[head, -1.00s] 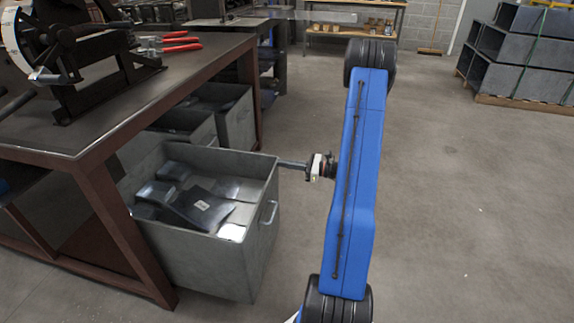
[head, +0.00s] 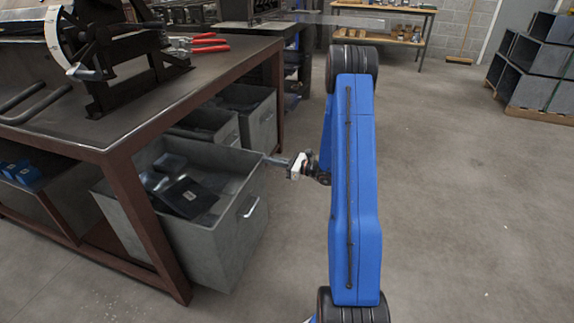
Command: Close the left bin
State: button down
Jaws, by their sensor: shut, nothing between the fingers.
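The left bin (head: 225,240) is a grey metal box, the nearest one under the workbench. It sticks partly out past the bench's right edge, so it is partly open. Its front panel faces right and bears a pale handle (head: 248,206). Dark offcuts (head: 188,198) lie inside it. The bench leg and top hide its left part. My gripper (head: 268,160) is shut and empty, at the top far corner of the front panel. It seems to touch the rim, but I cannot tell for sure.
More grey bins (head: 250,115) stand behind under the workbench (head: 150,125). Red-handled pliers (head: 208,43) and a black machine (head: 120,60) are on the bench. Stacked grey ducts (head: 540,65) stand on a pallet at the far right. The floor (head: 460,200) at right is clear.

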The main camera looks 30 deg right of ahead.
jog(key=x, duration=2.2)
jog(key=shift+w+a+r, duration=0.15)
jog(key=shift+r, duration=0.1)
